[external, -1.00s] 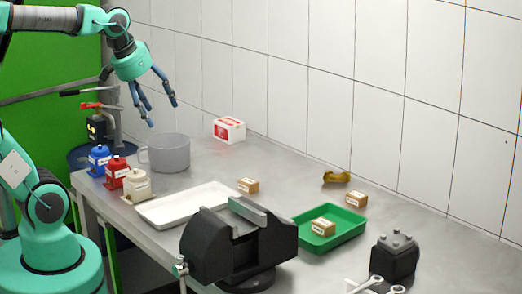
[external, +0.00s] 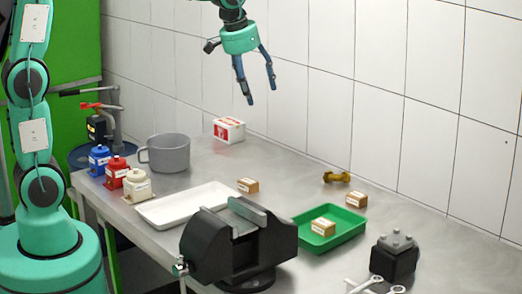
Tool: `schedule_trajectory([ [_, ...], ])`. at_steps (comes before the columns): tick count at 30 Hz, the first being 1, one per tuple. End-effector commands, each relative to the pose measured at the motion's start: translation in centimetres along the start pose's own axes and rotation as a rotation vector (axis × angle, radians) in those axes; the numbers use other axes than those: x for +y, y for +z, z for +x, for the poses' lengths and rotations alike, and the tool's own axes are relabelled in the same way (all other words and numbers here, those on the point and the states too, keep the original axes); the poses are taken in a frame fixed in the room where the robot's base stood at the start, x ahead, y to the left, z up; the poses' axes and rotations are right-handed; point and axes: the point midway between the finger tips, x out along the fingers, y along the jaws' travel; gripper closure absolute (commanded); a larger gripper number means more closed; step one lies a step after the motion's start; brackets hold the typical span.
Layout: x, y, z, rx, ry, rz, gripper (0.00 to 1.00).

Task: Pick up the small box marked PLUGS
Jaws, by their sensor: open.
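Three small brown boxes with white labels are in the external view. One box (external: 248,186) stands on the bench beside the white tray. Another box (external: 323,227) lies in the green tray (external: 347,236). A third box (external: 356,199) stands on the bench behind the green tray. The labels are too small to read, so I cannot tell which is marked PLUGS. My gripper (external: 261,97) is open and empty, pointing down high above the back of the bench, well above the boxes.
A black vise (external: 240,245) stands at the front, next to the white tray (external: 186,206). A grey pot (external: 168,154), small bottles (external: 117,171), a white-and-red box (external: 229,130), a brass-coloured part (external: 337,177) and a black block (external: 393,259) stand around. The tiled wall is behind.

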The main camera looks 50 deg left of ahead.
Motion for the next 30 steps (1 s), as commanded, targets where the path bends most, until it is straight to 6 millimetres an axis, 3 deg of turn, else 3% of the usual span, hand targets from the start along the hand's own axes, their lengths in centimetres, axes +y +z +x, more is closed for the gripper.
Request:
schedule_trajectory([
  [6,3.6,-4.3,3.4,-0.035,-0.004,-0.002,0.35],
  [15,8.7,-9.0,9.2,-0.076,-0.013,-0.008,0.35],
  [24,14.1,-12.2,16.1,-0.115,-0.026,-0.013,0.35],
  [30,17.2,-13.3,20.4,-0.137,-0.036,-0.015,0.35],
])
